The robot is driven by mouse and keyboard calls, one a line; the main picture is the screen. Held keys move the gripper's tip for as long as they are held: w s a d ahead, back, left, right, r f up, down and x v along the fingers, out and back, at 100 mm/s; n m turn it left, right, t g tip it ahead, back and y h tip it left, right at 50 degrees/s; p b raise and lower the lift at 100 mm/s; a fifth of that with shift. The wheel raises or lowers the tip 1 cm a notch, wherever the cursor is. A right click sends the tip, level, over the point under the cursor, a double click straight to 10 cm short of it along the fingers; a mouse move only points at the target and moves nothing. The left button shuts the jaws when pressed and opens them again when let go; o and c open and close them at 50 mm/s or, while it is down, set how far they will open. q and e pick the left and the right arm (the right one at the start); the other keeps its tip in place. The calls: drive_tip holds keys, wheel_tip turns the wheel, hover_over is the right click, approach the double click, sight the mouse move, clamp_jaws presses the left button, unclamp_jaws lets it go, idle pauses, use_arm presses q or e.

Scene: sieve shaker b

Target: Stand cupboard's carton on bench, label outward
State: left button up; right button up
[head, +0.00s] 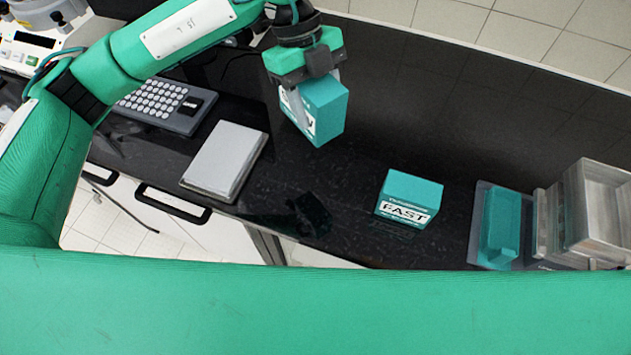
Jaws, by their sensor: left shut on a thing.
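My left gripper (314,88) is shut on a teal carton (325,108) and holds it above the black bench (350,185). The carton is tilted, and a white label with dark lettering shows on its lower-left face, partly covered by a gripper finger. A dark shadow lies on the bench below it. A second teal carton (410,190) stands on the bench to the right, with a white label reading "FAST" facing the front edge. My right gripper is not in view.
A grey flat-topped device (225,160) and a rack with round white caps (165,103) are on the left. A clear tray (478,225) with a teal item and stacked clear containers (600,205) are at right. Bench between the standing carton and the grey device is clear.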

use_arm(q)
drive_tip(key=n, duration=0.1)
drive_tip(key=n+t, duration=0.1)
drive_tip(key=n, duration=0.1)
drive_tip(key=s+d+n+h, duration=0.1)
drive_tip(key=shift+r+n+t+b, duration=0.25)
drive_tip(key=shift+n+t+b, duration=0.05)
drive_tip(key=shift+b, duration=0.05)
drive_tip(key=shift+d+r+n, duration=0.15)
drive_tip(key=shift+d+n, duration=0.05)
drive_tip(key=shift+n, duration=0.5)
drive_tip(key=shift+t, duration=0.3)
drive_tip(key=shift+n, duration=0.3)
wheel_tip(320, 180, down, 19)
drive_tip(key=p, duration=0.4)
drive_tip(key=shift+f, duration=0.5)
